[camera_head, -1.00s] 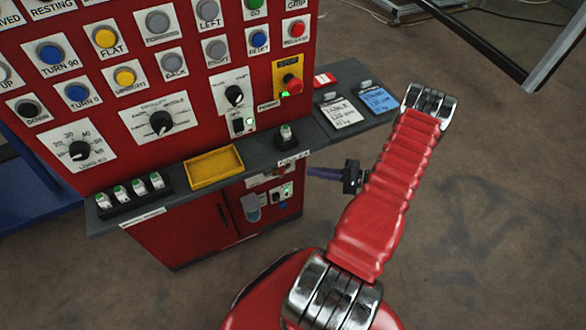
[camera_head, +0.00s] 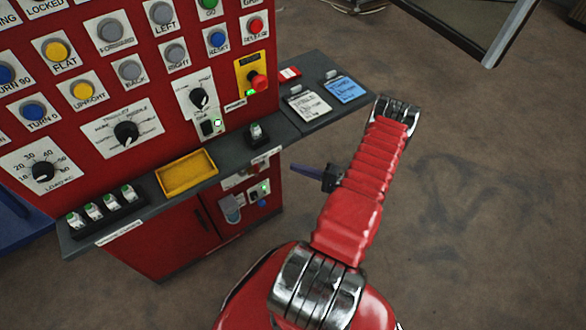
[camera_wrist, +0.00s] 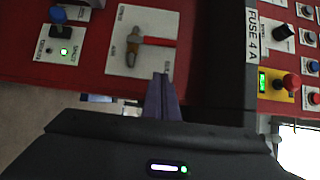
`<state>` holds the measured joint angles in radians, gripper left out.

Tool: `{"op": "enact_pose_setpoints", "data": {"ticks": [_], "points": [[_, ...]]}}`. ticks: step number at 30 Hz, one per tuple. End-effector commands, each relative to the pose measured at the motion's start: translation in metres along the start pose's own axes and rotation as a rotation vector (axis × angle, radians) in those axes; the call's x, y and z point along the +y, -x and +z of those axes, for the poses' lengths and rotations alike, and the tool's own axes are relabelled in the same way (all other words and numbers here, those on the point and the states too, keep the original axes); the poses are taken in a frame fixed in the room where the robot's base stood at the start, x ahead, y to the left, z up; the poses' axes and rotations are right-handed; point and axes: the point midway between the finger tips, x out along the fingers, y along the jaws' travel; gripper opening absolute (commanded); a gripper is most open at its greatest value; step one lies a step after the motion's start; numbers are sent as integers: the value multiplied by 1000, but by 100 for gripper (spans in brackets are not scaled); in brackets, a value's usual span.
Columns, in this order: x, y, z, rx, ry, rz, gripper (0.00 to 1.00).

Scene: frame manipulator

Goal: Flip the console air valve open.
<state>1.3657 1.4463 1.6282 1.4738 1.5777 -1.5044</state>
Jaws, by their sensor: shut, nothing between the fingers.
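The console air valve shows in the wrist view as a brass body with a red lever (camera_wrist: 158,41) on a white plate (camera_wrist: 140,63). The lever points right in that picture, across the plate. In the head view the valve's plate (camera_head: 236,181) is small on the red front below the shelf, its lever hard to make out. My gripper (camera_wrist: 163,78) is shut and empty, its purple fingers together just below the lever in the wrist view. A gap seems to show between them, but contact is hard to judge. The head view shows my gripper (camera_head: 293,167) pointing left, beside the console's right side.
A blue-capped switch with a green light (camera_wrist: 62,32) is beside the valve plate. The dark shelf (camera_head: 225,160) juts out above the valve and carries a yellow tray (camera_head: 187,190). Open floor (camera_head: 470,210) lies to the right.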

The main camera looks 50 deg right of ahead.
Motion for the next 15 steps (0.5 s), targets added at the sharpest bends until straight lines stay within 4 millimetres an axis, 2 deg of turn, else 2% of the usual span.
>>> {"op": "enact_pose_setpoints", "data": {"ticks": [15], "points": [[0, -74, 1, -4, 0, 1, 0]]}}
